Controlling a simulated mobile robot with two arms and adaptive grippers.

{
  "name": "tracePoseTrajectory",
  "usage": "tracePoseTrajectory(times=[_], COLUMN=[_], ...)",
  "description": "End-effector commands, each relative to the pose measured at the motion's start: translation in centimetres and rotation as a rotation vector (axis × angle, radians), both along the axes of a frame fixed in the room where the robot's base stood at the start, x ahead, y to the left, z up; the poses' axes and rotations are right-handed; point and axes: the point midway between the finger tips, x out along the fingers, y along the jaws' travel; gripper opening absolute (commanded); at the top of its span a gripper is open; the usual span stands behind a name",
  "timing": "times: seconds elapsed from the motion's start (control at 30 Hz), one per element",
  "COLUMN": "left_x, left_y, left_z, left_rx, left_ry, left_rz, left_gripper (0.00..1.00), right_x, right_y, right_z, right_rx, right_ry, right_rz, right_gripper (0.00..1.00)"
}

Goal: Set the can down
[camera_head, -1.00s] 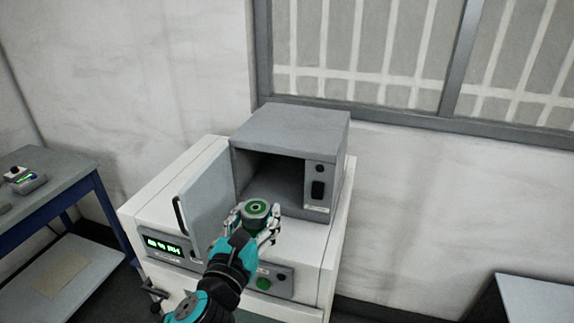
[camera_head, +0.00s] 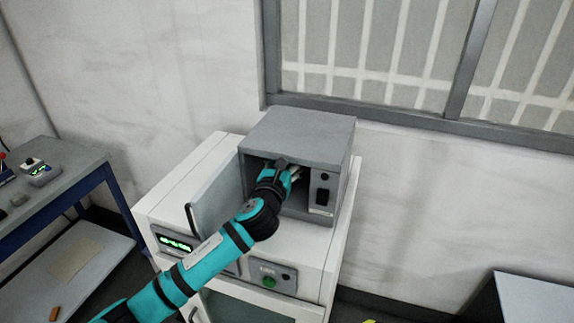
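My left arm comes in from the lower left, and my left gripper (camera_head: 288,172) is inside the mouth of the grey box-shaped chamber (camera_head: 300,135). Its fingers are partly in shadow and partly hidden by the wrist, so I cannot tell whether they are open or shut. I cannot make out the can; it is hidden behind the gripper or inside the dark chamber. My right gripper is not in view.
The chamber's door (camera_head: 216,195) stands open at its left. The chamber sits on a white cabinet (camera_head: 311,247) with a green button and a lit display. A blue-framed table (camera_head: 75,172) is at left, and a pale surface (camera_head: 535,300) at lower right.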

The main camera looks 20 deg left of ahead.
Motion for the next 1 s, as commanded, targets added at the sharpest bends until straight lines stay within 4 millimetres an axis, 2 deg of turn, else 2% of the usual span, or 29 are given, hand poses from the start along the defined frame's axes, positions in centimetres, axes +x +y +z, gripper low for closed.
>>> tracePoseTrajectory(times=[0.07,0.3,0.73,0.77,0.93,1.0], left_x=[0.3,0.2,0.2,0.2,0.2,0.2], left_y=[-0.1,-0.1,0.0,0.0,0.0,0.0], left_z=[-0.3,-3.3,-4.0,-4.1,-4.0,-4.0], left_rx=[-0.001,0.0,0.002,0.002,0.001,0.001], left_ry=[0.0,0.001,-0.001,0.0,0.001,0.001], left_rz=[-0.001,-0.002,-0.002,-0.001,-0.001,-0.001], left_gripper=[0.13,0.13,0.13,0.55,0.77,0.77], right_x=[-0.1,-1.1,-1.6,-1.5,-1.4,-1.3], right_y=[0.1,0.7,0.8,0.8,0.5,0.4], right_z=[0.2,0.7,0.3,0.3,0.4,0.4], right_rx=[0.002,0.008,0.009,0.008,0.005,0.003], right_ry=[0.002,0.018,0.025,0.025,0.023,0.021], right_rz=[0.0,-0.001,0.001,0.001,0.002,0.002], right_gripper=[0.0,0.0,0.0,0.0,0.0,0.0])
